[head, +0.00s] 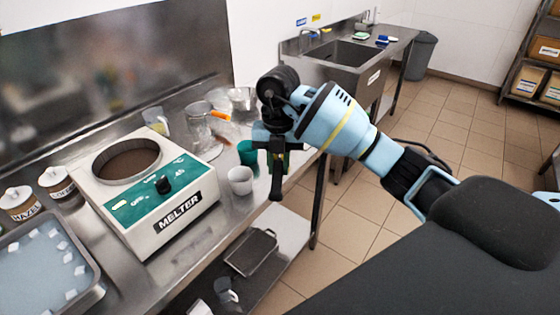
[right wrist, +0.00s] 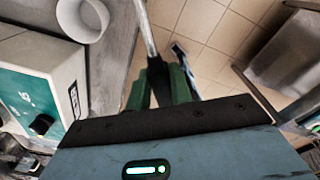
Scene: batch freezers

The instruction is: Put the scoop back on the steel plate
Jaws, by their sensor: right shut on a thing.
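My right gripper (head: 277,162) is held in the air at the front edge of the steel counter, just right of the white cup. In the right wrist view its green fingers (right wrist: 162,88) are shut on a dark handle with a thin steel shaft, which I take to be the scoop (right wrist: 147,38). In the head view a dark part of it (head: 277,186) hangs down below the fingers. The scoop's bowl is not clearly visible. I cannot make out the steel plate for certain among the things on the counter. My left gripper is not in view.
The melter (head: 150,188) stands on the steel counter (head: 190,232). A dark tray (head: 252,252) lies on the lower shelf.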

